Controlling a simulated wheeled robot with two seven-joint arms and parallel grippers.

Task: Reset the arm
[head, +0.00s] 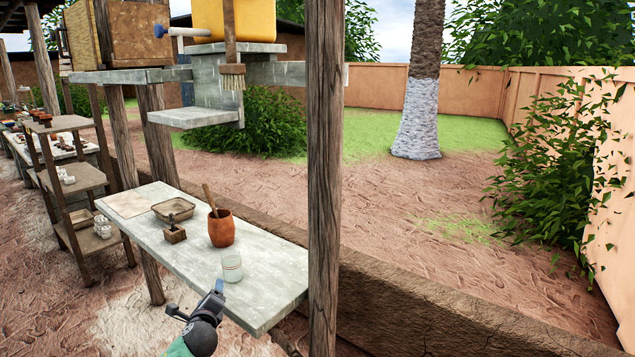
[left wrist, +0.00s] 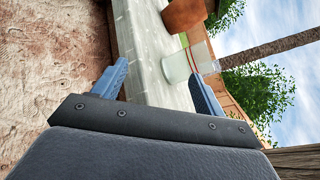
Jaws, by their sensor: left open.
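My left gripper (head: 197,307) is at the near edge of the grey table, short of a clear glass (head: 232,267). In the left wrist view its two blue fingers (left wrist: 158,87) are spread apart with nothing between them touching. The glass (left wrist: 188,64) shows there beyond the fingers, apart from them, standing on the table. My right gripper is in neither view.
On the table (head: 272,284) stand an orange clay pot (head: 222,233) with a wooden handle in it, a small wooden block tool (head: 174,231) and a shallow tray (head: 172,206). A wooden post (head: 325,180) rises at the table's right end. Shelves (head: 85,181) stand left.

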